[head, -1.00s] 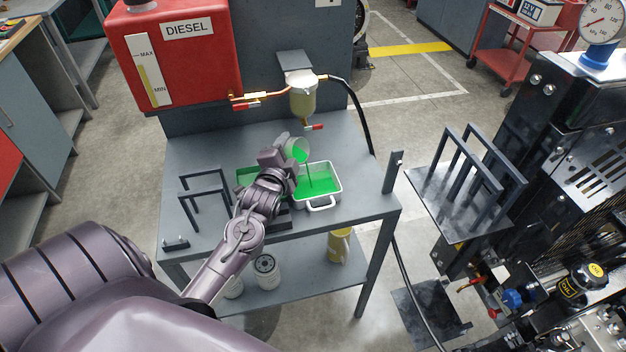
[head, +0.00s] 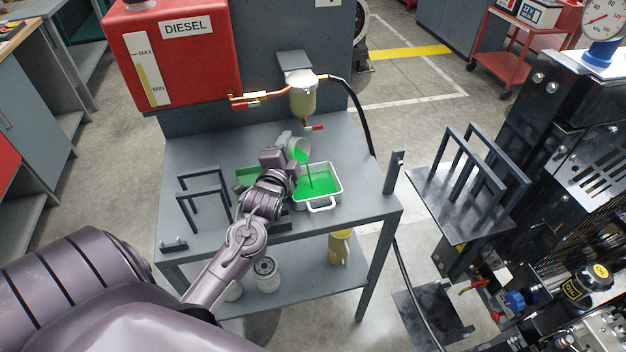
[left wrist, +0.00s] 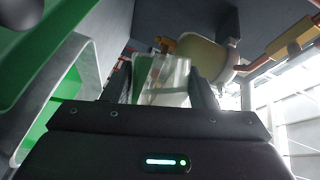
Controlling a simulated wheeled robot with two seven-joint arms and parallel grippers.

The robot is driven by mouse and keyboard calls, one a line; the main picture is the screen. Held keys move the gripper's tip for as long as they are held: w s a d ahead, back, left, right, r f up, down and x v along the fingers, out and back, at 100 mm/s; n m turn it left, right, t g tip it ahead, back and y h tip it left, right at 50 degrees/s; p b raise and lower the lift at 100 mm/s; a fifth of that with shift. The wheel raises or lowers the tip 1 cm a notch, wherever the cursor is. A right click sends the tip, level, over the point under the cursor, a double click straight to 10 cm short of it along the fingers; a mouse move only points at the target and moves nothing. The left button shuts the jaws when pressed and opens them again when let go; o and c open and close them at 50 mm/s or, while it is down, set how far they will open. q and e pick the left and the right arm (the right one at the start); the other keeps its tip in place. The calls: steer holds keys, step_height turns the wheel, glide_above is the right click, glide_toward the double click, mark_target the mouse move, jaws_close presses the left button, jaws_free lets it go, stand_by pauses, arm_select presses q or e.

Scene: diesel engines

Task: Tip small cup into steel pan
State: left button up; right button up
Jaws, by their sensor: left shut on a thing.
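The small cup (head: 299,149) is tilted over the steel pan, its mouth down to the right, with green liquid inside. A thin dark green stream (head: 311,176) runs from its lip into the pan. The steel pan (head: 319,204) stands on the bench and has green liquid across its bottom. My left gripper (head: 284,153) is shut on the cup, above the pan's left side. In the left wrist view the cup (left wrist: 163,80) sits between the two fingers, looking translucent. The fingers are partly hidden in the head view. My right gripper is not in view.
A green tray (head: 246,175) lies left of the pan, partly behind my arm. A dark frame stand (head: 202,190) is at the bench's left. A fuel filter bowl (head: 302,100) with a red-handled tap (head: 315,127) hangs just above the cup.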

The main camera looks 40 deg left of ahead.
arm_select(q)
steer(key=shift+d+r+m+y, duration=0.25)
steer(key=shift+d+m+y, duration=0.05)
steer(key=shift+d+m, duration=0.4)
stand_by(0.5)
steer(key=shift+d+r+m+t+p, duration=0.25)
steer(key=shift+m+t+p, duration=0.25)
steer(key=shift+m, duration=0.3)
stand_by(0.7)
